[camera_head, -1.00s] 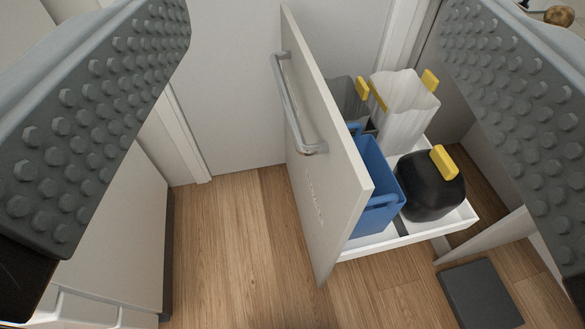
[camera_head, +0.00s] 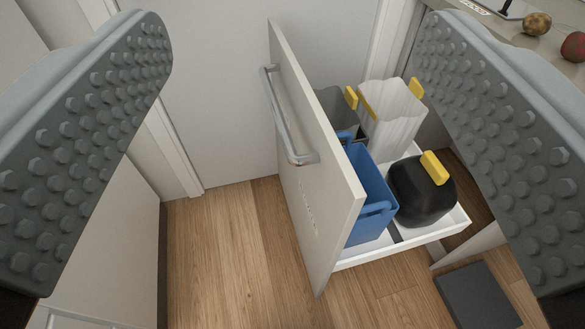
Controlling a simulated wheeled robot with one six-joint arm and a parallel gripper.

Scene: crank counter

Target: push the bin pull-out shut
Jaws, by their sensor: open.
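The bin pull-out (camera_head: 320,200) stands open, its pale front panel upright and facing left, with a metal bar handle (camera_head: 286,122) on it. Its white tray (camera_head: 405,240) reaches out from the cabinet on the right. In the tray are a blue bin (camera_head: 370,205), a black rounded bin (camera_head: 420,190) with a yellow handle, a white bin (camera_head: 392,115) and a grey bin (camera_head: 335,105), partly hidden by the panel. My gripper (camera_head: 292,165) is open and empty, its two studded fingers wide apart at the left and right of the view. Neither finger visibly touches the pull-out.
Wooden floor (camera_head: 225,250) is clear left of the panel. A pale cabinet (camera_head: 105,210) stands at the left, partly behind a finger. A dark grey slab (camera_head: 478,297) lies at the lower right. A counter (camera_head: 515,35) with round brown and red items is at the top right.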

